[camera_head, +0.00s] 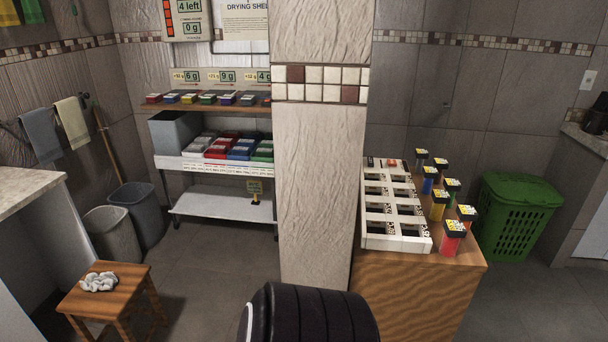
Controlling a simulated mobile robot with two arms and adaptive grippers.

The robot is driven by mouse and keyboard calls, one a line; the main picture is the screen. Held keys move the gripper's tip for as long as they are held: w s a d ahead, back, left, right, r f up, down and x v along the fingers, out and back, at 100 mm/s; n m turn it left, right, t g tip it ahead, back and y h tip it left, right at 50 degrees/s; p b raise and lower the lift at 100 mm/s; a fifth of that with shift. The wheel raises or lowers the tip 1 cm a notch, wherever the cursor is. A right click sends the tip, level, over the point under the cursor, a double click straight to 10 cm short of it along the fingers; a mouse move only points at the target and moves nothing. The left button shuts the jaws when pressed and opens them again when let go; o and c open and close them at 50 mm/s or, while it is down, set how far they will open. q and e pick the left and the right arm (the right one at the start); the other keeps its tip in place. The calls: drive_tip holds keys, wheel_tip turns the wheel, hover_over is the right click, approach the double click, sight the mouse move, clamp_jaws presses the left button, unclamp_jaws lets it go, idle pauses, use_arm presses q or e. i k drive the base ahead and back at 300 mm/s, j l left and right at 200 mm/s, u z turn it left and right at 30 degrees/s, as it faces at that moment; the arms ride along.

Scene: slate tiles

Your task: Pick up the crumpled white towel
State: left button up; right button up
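The crumpled white towel (98,282) lies bunched up on the seat of a small wooden stool (127,289) at the lower left. It sits left of the middle of the seat, and nothing covers it. Neither of my grippers shows in the head view, so the towel is clear of them as far as I see.
A pale counter (28,188) stands left of the stool. Two grey bins (112,233) are behind it, below hanging towels (72,124). A tiled pillar (322,190) and a wooden cabinet (415,290) stand to the right. Grey floor (215,275) is open between stool and pillar.

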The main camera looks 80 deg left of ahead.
sight(106, 280)
drive_tip(key=u, duration=4.25)
drive_tip(key=i+z, duration=0.15)
drive_tip(key=i, duration=0.6)
drive_tip(key=i+j+z, duration=0.15)
drive_tip(key=i, duration=0.6)
